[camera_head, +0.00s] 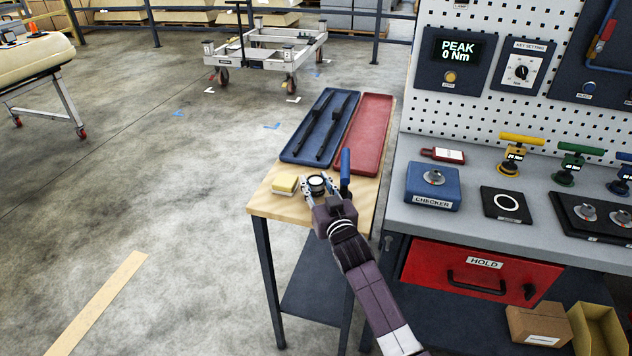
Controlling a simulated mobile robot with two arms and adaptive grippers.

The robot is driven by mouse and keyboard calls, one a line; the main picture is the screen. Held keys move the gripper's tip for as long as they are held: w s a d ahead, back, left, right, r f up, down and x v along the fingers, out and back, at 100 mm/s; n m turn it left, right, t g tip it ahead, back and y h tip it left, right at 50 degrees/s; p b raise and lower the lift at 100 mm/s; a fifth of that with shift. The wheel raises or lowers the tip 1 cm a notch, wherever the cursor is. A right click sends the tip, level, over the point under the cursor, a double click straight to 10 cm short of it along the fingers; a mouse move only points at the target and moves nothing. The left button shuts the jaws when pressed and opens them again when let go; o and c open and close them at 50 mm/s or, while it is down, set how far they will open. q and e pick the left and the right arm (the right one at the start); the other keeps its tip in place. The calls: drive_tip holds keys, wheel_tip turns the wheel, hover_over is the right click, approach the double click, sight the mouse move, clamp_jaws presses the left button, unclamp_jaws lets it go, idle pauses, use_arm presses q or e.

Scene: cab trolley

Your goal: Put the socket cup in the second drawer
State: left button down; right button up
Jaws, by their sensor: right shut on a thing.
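My right gripper (318,192) reaches in from the bottom and is at the front of the small wooden-topped table (268,200). Its fingers are shut around a small round cup with a pale top and dark rim, seemingly the socket cup (316,182). It is at the tabletop; I cannot tell whether it still touches the wood. A red drawer (425,262) labelled HOLD, with a black handle, sits shut under the grey bench at right. No other drawer clearly shows. My left gripper is not in view.
Blue (299,148) and red (374,128) trays lie behind. A blue CHECKER box (417,182) stands on the bench (470,210). Cardboard boxes (535,322) are below the drawer.

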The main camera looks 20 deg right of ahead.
drive_tip(key=shift+s+r, duration=0.1)
drive_tip(key=shift+r, duration=0.05)
drive_tip(key=o, duration=0.7)
drive_tip(key=shift+f, duration=0.25)
drive_tip(key=shift+o, duration=1.2)
drive_tip(key=shift+r, duration=0.1)
